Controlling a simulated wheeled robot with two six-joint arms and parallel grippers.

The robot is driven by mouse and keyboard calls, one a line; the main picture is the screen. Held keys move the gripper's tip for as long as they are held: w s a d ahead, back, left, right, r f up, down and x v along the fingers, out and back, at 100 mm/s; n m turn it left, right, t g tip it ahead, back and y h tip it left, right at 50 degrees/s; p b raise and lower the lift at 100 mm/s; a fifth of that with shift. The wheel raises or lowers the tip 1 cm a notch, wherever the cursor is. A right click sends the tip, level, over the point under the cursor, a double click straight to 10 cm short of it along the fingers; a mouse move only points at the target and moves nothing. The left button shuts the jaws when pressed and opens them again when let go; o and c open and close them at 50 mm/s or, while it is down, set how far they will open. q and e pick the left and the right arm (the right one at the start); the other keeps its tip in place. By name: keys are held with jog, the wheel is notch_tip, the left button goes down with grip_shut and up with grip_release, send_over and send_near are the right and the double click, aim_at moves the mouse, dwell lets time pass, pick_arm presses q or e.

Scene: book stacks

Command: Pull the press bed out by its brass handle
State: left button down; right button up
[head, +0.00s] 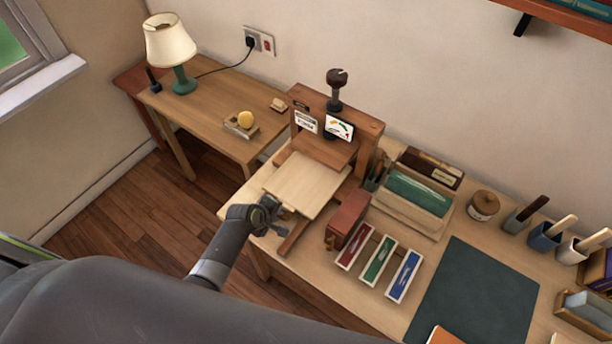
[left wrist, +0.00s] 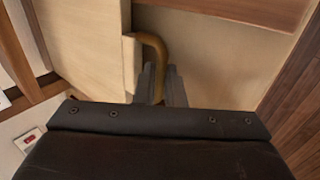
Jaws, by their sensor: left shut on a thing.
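The press (head: 337,125) is a wooden frame with a dark knob on top and a small dial card on its front. Its pale bed (head: 307,183) sticks out of the frame toward the front left of the table. My left gripper (head: 270,209) is at the bed's front edge. In the left wrist view the curved brass handle (left wrist: 158,52) is on the edge of the pale bed (left wrist: 85,40), and the fingers of my left gripper (left wrist: 161,84) are shut on it. The handle is hidden by the gripper in the head view. My right gripper is not in view.
A reddish-brown box (head: 348,217) and three coloured trays (head: 379,260) stand right of the bed. A dark green mat (head: 476,295) lies farther right. A side table (head: 215,100) with a lamp (head: 171,45) is at the back left. Open floor (head: 140,220) lies left of the table.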

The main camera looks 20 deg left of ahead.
pick_arm(q)
jog(key=shift+s+a+p, duration=0.4)
jog(key=shift+s+p, duration=0.05)
jog(key=shift+s, duration=0.65)
jog(key=shift+s+a+p, duration=0.4)
jog(key=shift+s+p, duration=0.05)
jog(key=shift+s, duration=0.7)
jog(key=shift+s+a+p, duration=0.4)
jog(key=shift+s+p, duration=0.05)
jog(key=shift+s, duration=0.65)
jog(key=shift+s+a+f, duration=0.1)
jog(key=shift+s+a, duration=0.2)
jog(key=shift+s, duration=0.45)
jog(key=shift+s+a, duration=0.25)
jog(key=shift+s, duration=0.5)
jog(key=c, duration=1.7)
grip_release()
jog(key=shift+w, duration=0.15)
jog(key=shift+r, duration=4.1)
